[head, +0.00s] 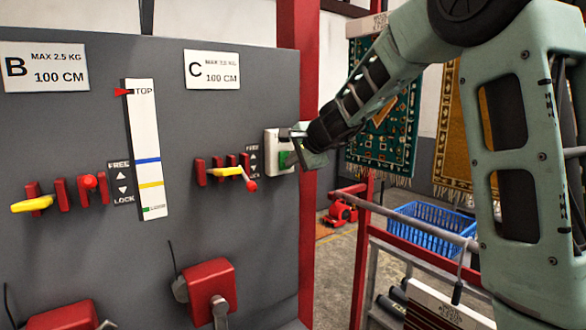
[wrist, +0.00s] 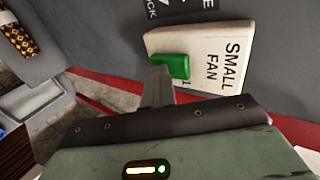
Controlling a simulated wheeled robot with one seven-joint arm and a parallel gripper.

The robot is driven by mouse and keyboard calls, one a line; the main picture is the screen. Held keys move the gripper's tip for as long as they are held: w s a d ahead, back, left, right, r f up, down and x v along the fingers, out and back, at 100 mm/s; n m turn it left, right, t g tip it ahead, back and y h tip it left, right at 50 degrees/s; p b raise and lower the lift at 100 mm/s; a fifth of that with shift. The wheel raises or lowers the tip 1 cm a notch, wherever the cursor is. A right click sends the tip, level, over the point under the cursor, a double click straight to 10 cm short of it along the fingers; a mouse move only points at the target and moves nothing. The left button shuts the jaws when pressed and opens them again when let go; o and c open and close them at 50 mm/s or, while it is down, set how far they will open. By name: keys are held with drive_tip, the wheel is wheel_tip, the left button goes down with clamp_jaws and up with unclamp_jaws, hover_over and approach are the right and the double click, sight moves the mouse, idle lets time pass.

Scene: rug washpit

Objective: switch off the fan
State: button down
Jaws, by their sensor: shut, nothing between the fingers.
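The fan's switch is a white plate (wrist: 205,50) marked "SMALL FAN" with a green rocker (wrist: 170,66), on the grey panel. A small "1" shows beside the rocker. In the head view the plate (head: 272,143) is at the panel's right edge, partly hidden by my gripper (head: 297,137). My gripper is shut and empty. In the wrist view its fingertips (wrist: 158,82) lie right by the rocker's lower edge; I cannot tell whether they touch it. I cannot make out the fan itself for certain.
Left of the switch, the panel carries a yellow lever (head: 228,171) with a red-tipped handle, and red winches (head: 208,283) below. A red post (head: 322,75) borders the panel. A blue basket (head: 428,226), a metal rail and hanging rugs (head: 385,110) are at right.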

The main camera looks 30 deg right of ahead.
idle(0.3)
drive_tip(key=shift+w+r+p, duration=0.15)
drive_tip(key=shift+r+p, duration=0.8)
drive_tip(key=shift+r, duration=0.05)
